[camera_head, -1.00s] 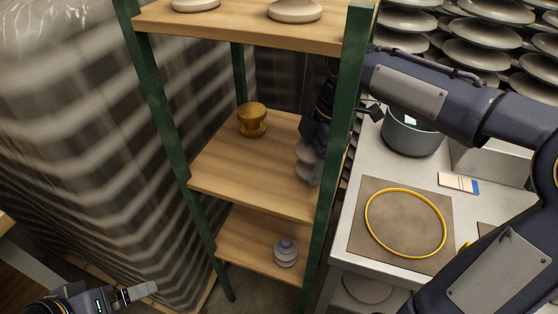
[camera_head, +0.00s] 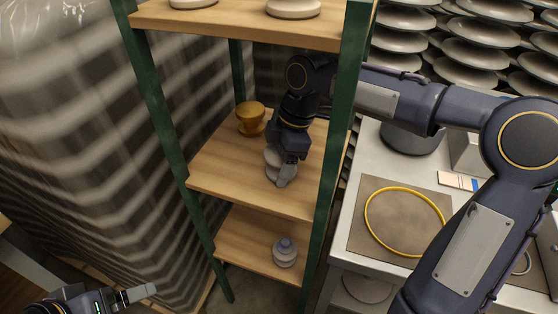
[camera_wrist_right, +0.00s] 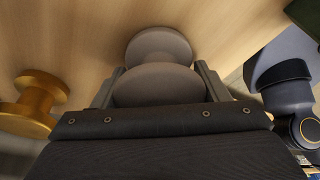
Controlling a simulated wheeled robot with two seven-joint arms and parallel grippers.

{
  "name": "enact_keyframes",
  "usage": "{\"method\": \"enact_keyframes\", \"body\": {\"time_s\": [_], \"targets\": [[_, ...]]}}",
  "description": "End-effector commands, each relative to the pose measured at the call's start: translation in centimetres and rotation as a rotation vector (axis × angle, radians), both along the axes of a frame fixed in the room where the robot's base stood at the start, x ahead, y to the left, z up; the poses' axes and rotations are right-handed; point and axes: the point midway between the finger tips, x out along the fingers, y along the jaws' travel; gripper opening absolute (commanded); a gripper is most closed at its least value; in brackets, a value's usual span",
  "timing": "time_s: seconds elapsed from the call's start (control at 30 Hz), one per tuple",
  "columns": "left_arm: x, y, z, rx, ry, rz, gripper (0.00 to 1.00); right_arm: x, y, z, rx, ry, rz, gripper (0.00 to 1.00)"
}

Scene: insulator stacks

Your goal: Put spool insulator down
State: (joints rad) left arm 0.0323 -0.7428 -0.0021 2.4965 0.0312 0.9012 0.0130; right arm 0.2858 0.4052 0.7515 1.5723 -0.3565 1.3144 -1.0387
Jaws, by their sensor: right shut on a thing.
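The spool insulator (camera_head: 272,157) is pale grey with two round flanges. My right gripper (camera_head: 283,172) is shut on it over the middle shelf (camera_head: 228,166) of the rack. In the right wrist view the spool (camera_wrist_right: 158,50) sits between the two fingers (camera_wrist_right: 158,85), its far flange close to the wooden shelf surface (camera_wrist_right: 85,35). I cannot tell whether it touches the shelf. The gripper hides part of the spool in the head view. My left gripper (camera_head: 138,293) is at the bottom left, away from the rack; its finger opening is unclear.
An ochre spool (camera_head: 250,118) stands at the back left of the middle shelf, also in the wrist view (camera_wrist_right: 30,105). Green posts (camera_head: 341,120) frame the rack. A grey-blue insulator (camera_head: 285,252) stands on the lower shelf. A yellow ring (camera_head: 370,222) lies on the right table's mat.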

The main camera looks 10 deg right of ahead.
Motion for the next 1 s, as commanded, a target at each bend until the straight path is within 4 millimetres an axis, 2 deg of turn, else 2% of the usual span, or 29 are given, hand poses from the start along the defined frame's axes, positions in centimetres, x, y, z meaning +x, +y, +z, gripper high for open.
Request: {"method": "enact_keyframes", "body": {"time_s": [0.1,0.13,0.27,0.63,0.83,0.9,1.0], "targets": [[0.0,0.0,-0.2,0.000,0.000,0.000,0.93,0.0,0.0,-0.3,0.000,-0.001,0.001,0.32],[0.0,0.0,-0.1,0.000,0.000,0.000,0.93,0.0,0.0,-0.3,0.000,0.000,0.000,0.71],[0.0,0.0,-0.1,0.000,0.000,0.000,0.93,0.0,0.0,-0.3,0.000,0.000,0.000,0.89],[0.0,0.0,0.2,0.000,0.000,0.000,0.93,0.0,-0.1,0.3,0.000,-0.001,0.000,0.89],[0.0,0.0,1.1,0.000,0.000,0.000,0.93,0.1,-0.9,3.6,0.000,-0.004,-0.002,0.89],[0.0,0.0,1.5,0.000,0.000,0.000,0.93,0.1,-1.4,5.3,0.000,-0.005,-0.001,0.89],[0.0,0.0,1.3,0.000,0.000,0.000,0.93,0.0,-4.0,4.9,-0.002,0.000,-0.009,0.89]]}}
